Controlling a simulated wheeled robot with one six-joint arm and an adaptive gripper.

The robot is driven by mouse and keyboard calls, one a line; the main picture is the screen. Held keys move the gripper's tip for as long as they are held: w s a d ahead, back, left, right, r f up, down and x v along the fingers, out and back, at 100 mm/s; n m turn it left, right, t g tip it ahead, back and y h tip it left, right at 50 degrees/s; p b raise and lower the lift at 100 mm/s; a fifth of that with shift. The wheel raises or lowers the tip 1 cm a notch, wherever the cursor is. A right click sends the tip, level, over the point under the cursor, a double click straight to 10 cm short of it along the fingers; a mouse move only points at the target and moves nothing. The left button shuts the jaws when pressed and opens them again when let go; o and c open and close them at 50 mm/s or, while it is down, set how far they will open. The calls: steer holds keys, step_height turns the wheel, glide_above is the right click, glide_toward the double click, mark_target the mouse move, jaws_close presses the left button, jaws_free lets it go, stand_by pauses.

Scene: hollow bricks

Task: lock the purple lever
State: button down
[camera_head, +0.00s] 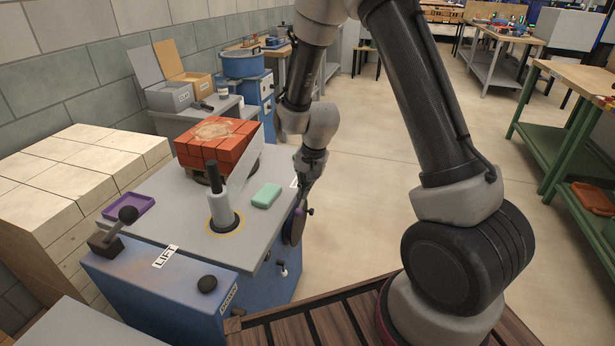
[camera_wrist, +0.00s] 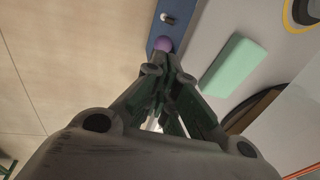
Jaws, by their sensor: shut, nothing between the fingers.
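A purple ball knob (camera_wrist: 163,44) shows in the wrist view against the blue side of the bench, just past my fingertips. I cannot tell whether they touch. The rest of its lever is hidden, and I cannot clearly pick out the purple lever in the head view. My gripper (camera_wrist: 160,75) is shut and empty, pointing at the knob. In the head view my gripper (camera_head: 303,192) hangs at the right edge of the grey-topped blue bench (camera_head: 165,210), above a dark round disc (camera_head: 295,225) on its side.
A green block (camera_head: 266,195) and an upright grey handle with a black grip (camera_head: 220,205) stand near the gripper on the bench top. Red bricks (camera_head: 235,155), a purple tray (camera_head: 128,207) and a black-knobbed lever (camera_head: 127,215) lie farther left.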

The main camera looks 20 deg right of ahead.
mark_target(301, 208)
steer(key=x, duration=0.5)
steer(key=shift+f, duration=0.3)
